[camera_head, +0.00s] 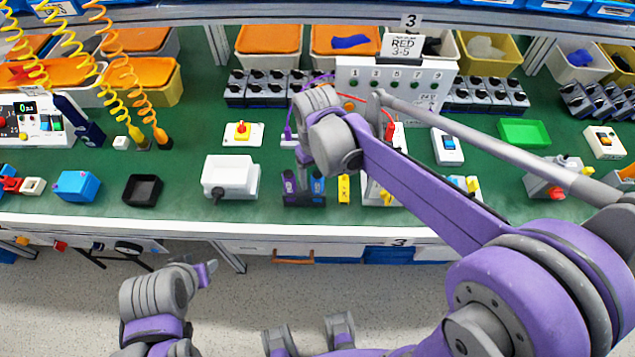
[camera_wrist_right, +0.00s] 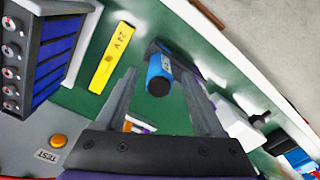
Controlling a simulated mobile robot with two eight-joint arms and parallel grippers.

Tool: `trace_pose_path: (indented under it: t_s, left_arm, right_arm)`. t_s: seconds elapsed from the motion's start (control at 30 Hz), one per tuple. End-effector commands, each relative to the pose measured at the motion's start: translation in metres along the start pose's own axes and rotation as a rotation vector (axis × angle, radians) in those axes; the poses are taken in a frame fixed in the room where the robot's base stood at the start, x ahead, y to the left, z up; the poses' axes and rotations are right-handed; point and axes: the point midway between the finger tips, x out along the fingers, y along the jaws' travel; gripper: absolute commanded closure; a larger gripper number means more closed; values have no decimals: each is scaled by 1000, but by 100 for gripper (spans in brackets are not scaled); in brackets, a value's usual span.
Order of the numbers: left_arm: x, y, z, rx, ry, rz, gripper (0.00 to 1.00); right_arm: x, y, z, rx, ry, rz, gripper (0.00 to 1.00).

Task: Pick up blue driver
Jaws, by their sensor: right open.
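A blue driver (camera_wrist_right: 159,75) with a dark round end lies between the fingers of my right gripper (camera_wrist_right: 158,90) in the right wrist view. The fingers are apart, one on each side, and I see no contact. In the head view, a little of the blue driver (camera_head: 318,186) shows near the bench's front edge, mostly hidden by my right gripper (camera_head: 304,193). At the lower left is the end of my left arm, with what may be my left gripper (camera_head: 206,273), away from the bench; its jaws cannot be made out.
A yellow 24V block (camera_head: 343,188) stands just right of the right gripper; it also shows in the wrist view (camera_wrist_right: 110,58). A white box (camera_head: 231,178) is to the left. A panel with numbered knobs (camera_head: 390,80) stands behind. Coiled yellow cords (camera_head: 120,60) hang at the left.

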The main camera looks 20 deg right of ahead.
Motion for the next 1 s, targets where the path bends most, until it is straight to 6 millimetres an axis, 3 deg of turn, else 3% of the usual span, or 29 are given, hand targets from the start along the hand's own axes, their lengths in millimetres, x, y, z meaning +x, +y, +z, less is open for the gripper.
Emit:
trace_pose_path:
  t_s: [0.2, 0.43, 0.83, 1.0]
  left_arm:
    - [2, 0, 1, 0, -1, 0, 50]
    - [2, 0, 1, 0, -1, 0, 50]
    - [2, 0, 1, 0, -1, 0, 50]
    - [2, 0, 1, 0, -1, 0, 50]
  right_arm:
    - [24, 1, 0, 1, 0, 0, 30]
    - [26, 1, 0, 1, 0, 0, 30]
    - [25, 1, 0, 1, 0, 0, 100]
    - [25, 1, 0, 1, 0, 0, 100]
